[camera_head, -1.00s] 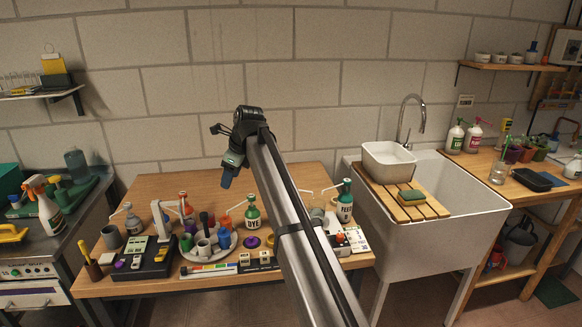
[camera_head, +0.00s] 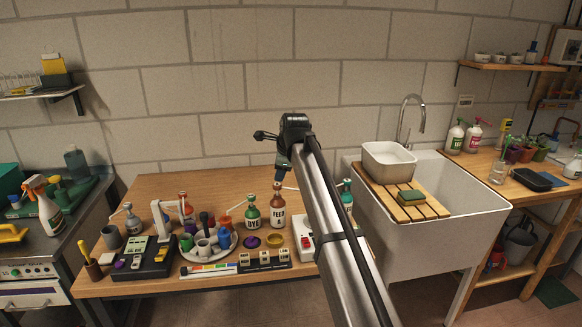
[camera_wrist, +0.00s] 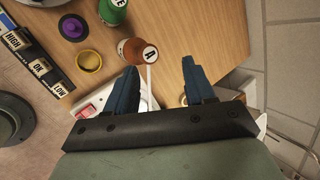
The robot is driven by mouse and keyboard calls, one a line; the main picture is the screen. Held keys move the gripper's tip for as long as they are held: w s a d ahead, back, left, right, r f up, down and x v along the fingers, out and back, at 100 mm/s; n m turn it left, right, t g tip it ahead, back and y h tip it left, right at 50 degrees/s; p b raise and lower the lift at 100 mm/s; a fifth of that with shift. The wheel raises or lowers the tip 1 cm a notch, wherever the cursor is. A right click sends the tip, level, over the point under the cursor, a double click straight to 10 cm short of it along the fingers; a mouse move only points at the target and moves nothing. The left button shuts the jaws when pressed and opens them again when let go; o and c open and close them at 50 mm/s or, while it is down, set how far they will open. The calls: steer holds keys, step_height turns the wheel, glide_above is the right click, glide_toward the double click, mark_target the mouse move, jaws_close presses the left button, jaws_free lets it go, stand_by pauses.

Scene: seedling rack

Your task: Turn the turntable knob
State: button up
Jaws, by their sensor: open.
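The turntable (camera_head: 188,256) is a pale round plate on the wooden table, crowded with small cups and bottles. A low purple knob (camera_head: 252,242) sits just right of it; it also shows at the upper left of the wrist view (camera_wrist: 73,27). I cannot tell for certain that this is the turntable's knob. My gripper (camera_head: 280,178) is high over the table, right of the knob. In the wrist view my gripper (camera_wrist: 160,68) has its blue fingers apart with nothing held. The brown FEED A bottle (camera_wrist: 133,50) stands below, beyond the left fingertip.
A yellow ring (camera_wrist: 89,60) and a HIGH/OK/LOW strip (camera_wrist: 30,50) lie near the purple knob. A green DYE bottle (camera_head: 253,212) stands behind it. A white box with a red switch (camera_head: 305,242) is to the right. The table's back left is clear.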

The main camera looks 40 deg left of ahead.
steer(key=shift+w+d+n+t, duration=0.15)
steer(key=shift+w+d+t, duration=0.1)
steer(key=shift+w+d, duration=0.4)
steer(key=shift+w+d+n+t, duration=0.15)
steer(key=shift+w+d+t, duration=0.2)
steer(key=shift+w, duration=0.35)
steer(key=shift+s, duration=0.1)
steer(key=s+a+r+n+g, duration=0.1)
steer(key=s+a+n, duration=0.1)
steer(key=s+a, duration=0.85)
steer(key=s+a+r+n+g, duration=0.1)
steer(key=s+a+r+n, duration=0.1)
steer(key=s+a, duration=0.9)
steer(key=n+g+h, duration=0.2)
steer(key=n+h, duration=0.3)
steer(key=n, duration=0.1)
glide_toward(203, 214)
steer(key=f, duration=0.9)
steer(key=shift+w+a, duration=0.1)
steer(key=shift+w, duration=0.1)
steer(key=shift+c, duration=0.4)
jaws_close()
